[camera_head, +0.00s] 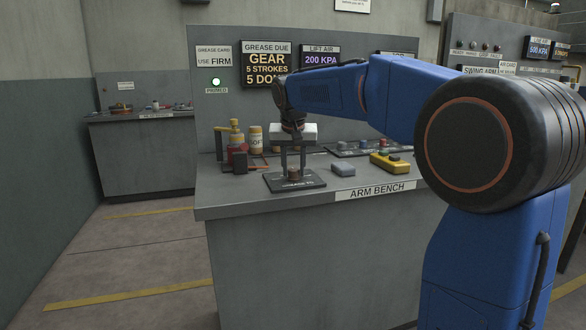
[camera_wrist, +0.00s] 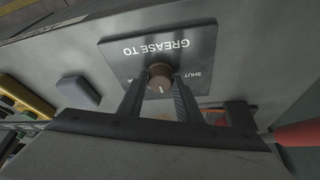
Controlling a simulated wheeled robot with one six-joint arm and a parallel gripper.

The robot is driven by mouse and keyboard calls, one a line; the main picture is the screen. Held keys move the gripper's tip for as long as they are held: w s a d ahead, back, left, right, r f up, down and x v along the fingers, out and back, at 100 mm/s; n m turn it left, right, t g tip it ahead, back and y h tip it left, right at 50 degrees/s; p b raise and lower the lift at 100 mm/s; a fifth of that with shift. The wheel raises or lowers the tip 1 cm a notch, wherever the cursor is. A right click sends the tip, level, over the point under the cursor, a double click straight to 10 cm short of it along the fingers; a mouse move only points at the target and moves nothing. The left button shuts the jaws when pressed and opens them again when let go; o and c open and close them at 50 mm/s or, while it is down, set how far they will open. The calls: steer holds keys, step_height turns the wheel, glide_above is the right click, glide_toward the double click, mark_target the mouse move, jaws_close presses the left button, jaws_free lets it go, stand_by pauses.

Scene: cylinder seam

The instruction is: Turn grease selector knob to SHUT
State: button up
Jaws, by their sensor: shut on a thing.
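The grease selector knob (camera_head: 294,174) is a small brown round knob on a dark plate (camera_head: 277,185) near the front left of the arm bench. In the wrist view the knob (camera_wrist: 161,78) has a pale pointer mark facing the gripper side, away from the GREASE TO lettering. The plate (camera_wrist: 130,52) shows upside-down words GREASE TO and SHUT, with SHUT to the right of the knob. Other plate lettering is hidden by my fingers. My gripper (camera_head: 293,168) points down over the plate, and its two fingers (camera_wrist: 160,85) are shut on the knob, one on each side.
Bottles (camera_head: 256,140) and a red and black item (camera_head: 239,158) stand left of my gripper. A grey block (camera_head: 343,169) and a yellow control box (camera_head: 390,162) lie to the right. The bench front edge (camera_head: 250,207) is clear. A panel reads GREASE DUE GEAR (camera_head: 267,64).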

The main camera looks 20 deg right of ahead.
steer(key=n, duration=0.2)
steer(key=n+y, duration=0.1)
steer(key=n, duration=0.1)
steer(key=n+y, duration=0.1)
steer(key=n, duration=0.1)
steer(key=shift+d, duration=0.3)
steer(key=n+y, duration=0.1)
steer(key=n, duration=0.2)
steer(key=n+g+y, duration=0.1)
steer(key=n, duration=0.2)
steer(key=shift+w+d+n, duration=0.1)
steer(key=shift+n, duration=0.2)
steer(key=shift+y, duration=0.3)
steer(key=o, duration=1)
steer(key=shift+r, duration=0.15)
steer(key=v, duration=1.7)
steer(key=shift+d, duration=0.1)
